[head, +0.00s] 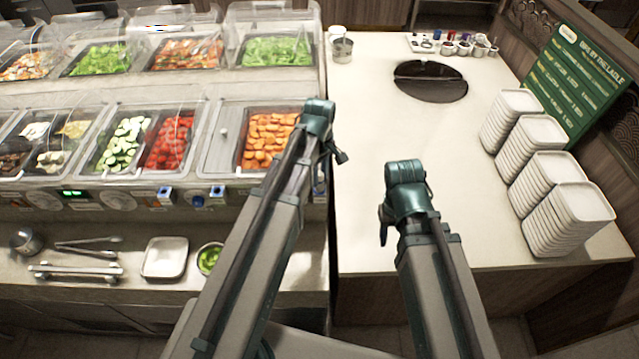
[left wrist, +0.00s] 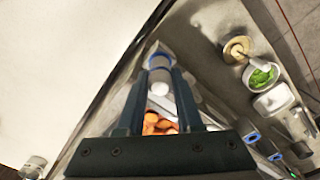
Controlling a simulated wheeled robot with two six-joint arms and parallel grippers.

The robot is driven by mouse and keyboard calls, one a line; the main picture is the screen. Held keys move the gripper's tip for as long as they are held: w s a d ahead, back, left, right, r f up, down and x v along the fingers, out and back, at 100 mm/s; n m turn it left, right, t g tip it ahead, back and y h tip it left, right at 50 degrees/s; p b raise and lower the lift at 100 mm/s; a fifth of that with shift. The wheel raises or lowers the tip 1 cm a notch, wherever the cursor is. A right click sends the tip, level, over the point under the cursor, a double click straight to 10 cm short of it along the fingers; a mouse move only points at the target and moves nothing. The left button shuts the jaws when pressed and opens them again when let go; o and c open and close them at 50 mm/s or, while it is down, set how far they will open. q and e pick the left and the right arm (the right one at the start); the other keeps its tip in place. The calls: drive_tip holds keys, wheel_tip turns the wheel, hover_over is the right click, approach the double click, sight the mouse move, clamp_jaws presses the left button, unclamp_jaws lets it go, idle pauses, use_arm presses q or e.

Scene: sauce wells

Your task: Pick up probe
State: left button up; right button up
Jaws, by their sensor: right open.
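A blue-and-white cylinder (left wrist: 160,66), which looks like the probe, stands between the fingers of my left gripper (left wrist: 161,84) in the left wrist view. The fingers lie on either side of it; whether they press on it I cannot tell. In the head view my left arm reaches to the bar's right front corner by the carrot pan (head: 268,138), and its links hide most of the gripper and the cylinder. My right gripper (head: 385,222) is open and empty over the pale counter, mostly hidden by its arm.
Stacked white plates (head: 570,215) stand on the right counter (head: 375,125), which has a round dark opening (head: 430,82). A tray of small cups (head: 455,45) is behind it. Tongs (head: 75,270), a white dish (head: 165,258) and a green-filled bowl (head: 209,259) lie on the front ledge.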

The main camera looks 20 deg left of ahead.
use_arm(q)
clamp_jaws()
drive_tip(key=shift+r, duration=0.15)
wheel_tip(320, 180, up, 10)
drive_tip(key=p, duration=1)
